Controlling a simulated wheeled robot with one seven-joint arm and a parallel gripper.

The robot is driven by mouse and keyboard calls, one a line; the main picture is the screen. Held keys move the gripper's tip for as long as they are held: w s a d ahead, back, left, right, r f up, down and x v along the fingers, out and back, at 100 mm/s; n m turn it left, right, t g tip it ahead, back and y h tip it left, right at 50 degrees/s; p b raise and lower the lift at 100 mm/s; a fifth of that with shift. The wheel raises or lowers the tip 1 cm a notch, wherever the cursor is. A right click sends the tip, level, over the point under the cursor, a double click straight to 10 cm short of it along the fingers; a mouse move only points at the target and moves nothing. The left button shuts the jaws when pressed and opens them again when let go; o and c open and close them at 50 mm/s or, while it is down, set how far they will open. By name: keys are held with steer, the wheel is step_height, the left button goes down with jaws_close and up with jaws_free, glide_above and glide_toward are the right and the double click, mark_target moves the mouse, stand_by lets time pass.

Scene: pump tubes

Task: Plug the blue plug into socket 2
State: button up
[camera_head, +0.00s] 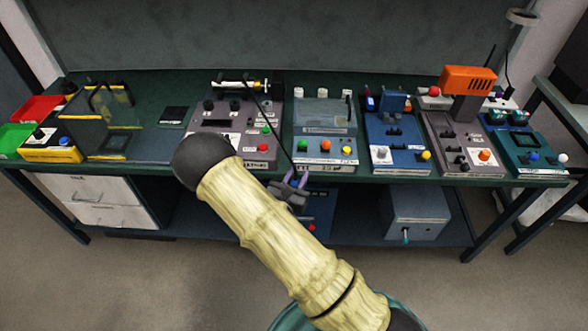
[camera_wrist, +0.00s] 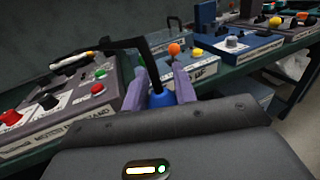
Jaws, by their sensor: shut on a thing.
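My gripper (camera_head: 296,179) is in front of the bench's front edge, just below the grey panel with the clear cover. In the wrist view its two purple fingers (camera_wrist: 160,76) are shut on the blue plug (camera_wrist: 161,98), with a black cable rising from it. The plug is not clear in the head view, where the thin black cable (camera_head: 272,124) runs up and left toward the back of the motor stand panel (camera_head: 222,135). The plug is apart from any panel. I cannot make out which opening is socket 2; no socket number is readable.
The bench (camera_head: 380,177) holds a row of panels: a blue one (camera_head: 395,138), a grey one with an orange box (camera_head: 467,80), and a teal one (camera_head: 525,150) at right. A yellow-edged clear case (camera_head: 108,120) stands at left. A grey box (camera_head: 415,212) sits on the lower shelf.

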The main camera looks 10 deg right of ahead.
steer(key=s+d+f+n+t+y, duration=0.1)
steer(key=s+d+f+n+y, duration=0.1)
steer(key=f, duration=0.5)
steer(key=s+d+f+n+t+y, duration=0.1)
steer(key=s+d+f+n+y, duration=0.1)
steer(key=f+y, duration=0.5)
steer(key=shift+s+d+n, duration=0.4)
steer(key=shift+d+n, duration=0.4)
steer(key=shift+n, duration=0.2)
steer(key=shift+a, duration=0.15)
